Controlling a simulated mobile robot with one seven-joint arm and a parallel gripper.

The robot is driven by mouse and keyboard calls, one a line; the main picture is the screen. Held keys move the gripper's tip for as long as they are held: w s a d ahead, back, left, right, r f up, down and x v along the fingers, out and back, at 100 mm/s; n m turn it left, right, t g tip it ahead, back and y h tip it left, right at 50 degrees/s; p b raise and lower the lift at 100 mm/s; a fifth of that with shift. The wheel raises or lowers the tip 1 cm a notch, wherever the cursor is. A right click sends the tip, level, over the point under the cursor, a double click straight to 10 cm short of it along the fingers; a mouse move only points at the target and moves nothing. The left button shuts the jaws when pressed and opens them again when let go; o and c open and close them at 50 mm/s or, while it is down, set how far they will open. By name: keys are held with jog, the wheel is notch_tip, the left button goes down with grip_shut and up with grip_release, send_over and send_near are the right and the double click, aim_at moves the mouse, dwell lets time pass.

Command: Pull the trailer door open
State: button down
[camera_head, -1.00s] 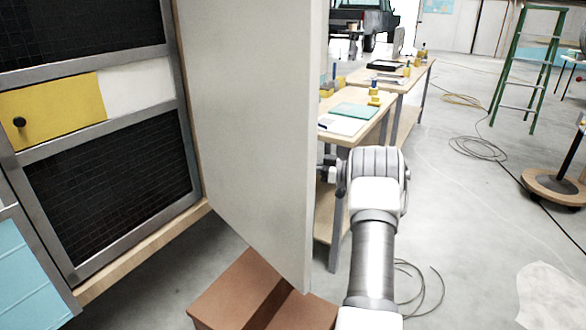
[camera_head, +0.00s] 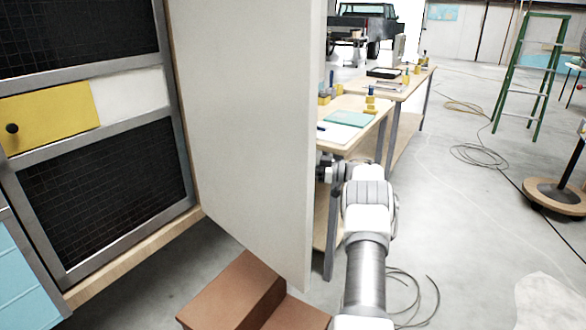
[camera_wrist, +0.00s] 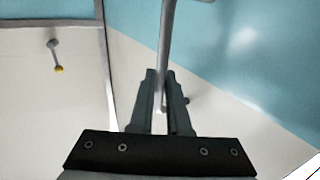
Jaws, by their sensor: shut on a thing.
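The trailer door (camera_head: 250,130) stands open as a large pale panel in the head view, seen from its inner side. Its outer face, blue above and cream below, fills the right of the wrist view (camera_wrist: 245,60). My gripper (camera_head: 325,172) is at the far side of the door's free edge, partly hidden by the door. In the wrist view its two dark fingers (camera_wrist: 161,100) are closed around the grey bar of the door handle (camera_wrist: 166,45).
A screen panel with a yellow strip (camera_head: 45,115) is at the left. Brown steps (camera_head: 235,295) sit on the floor below the door. Workbenches (camera_head: 350,135) stand behind my arm. Cables (camera_head: 410,295) lie on the floor at right; open floor spreads beyond.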

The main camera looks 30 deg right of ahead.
jog(key=shift+r, duration=0.1)
jog(key=c, duration=0.9)
grip_release()
jog(key=p+v, duration=0.1)
jog(key=v, duration=1.6)
jog(key=shift+s+d, duration=0.1)
jog(key=shift+s, duration=0.05)
